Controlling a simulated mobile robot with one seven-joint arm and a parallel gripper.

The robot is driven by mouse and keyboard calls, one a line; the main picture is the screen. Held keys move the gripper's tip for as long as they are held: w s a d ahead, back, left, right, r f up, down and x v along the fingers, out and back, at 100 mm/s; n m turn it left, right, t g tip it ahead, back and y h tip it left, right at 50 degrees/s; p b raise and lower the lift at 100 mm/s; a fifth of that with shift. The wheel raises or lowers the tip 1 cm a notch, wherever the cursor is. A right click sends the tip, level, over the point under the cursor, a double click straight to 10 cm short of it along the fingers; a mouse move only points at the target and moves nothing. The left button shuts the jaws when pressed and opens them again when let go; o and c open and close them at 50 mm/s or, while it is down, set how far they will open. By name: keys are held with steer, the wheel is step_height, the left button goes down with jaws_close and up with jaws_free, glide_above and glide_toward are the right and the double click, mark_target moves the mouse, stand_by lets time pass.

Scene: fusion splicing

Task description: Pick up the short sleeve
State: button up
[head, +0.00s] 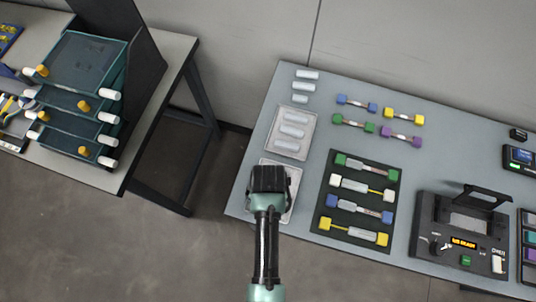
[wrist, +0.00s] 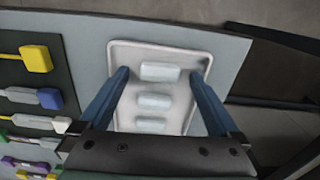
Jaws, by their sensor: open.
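In the wrist view, a white tray (wrist: 123,53) holds three short whitish sleeves in a column: one nearest the top (wrist: 160,72), a middle one (wrist: 154,101) and a lower one (wrist: 150,125). My gripper (wrist: 159,74) is open and empty above this tray, with one blue finger at each side of the sleeves. The top sleeve appears between the fingertips, and I cannot tell the height gap. In the head view, my gripper (head: 269,180) covers most of this near tray (head: 295,175) and hides its sleeves.
A second tray (head: 276,146) with longer sleeves lies just behind, and several small white cylinders (head: 307,74) lie beyond it. A dark mat (head: 323,207) with coloured connector pieces is to the right, then a splicer (head: 450,225). A drawer rack (head: 85,65) stands on another table.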

steer(key=shift+c, duration=0.3)
steer(key=c, duration=1.3)
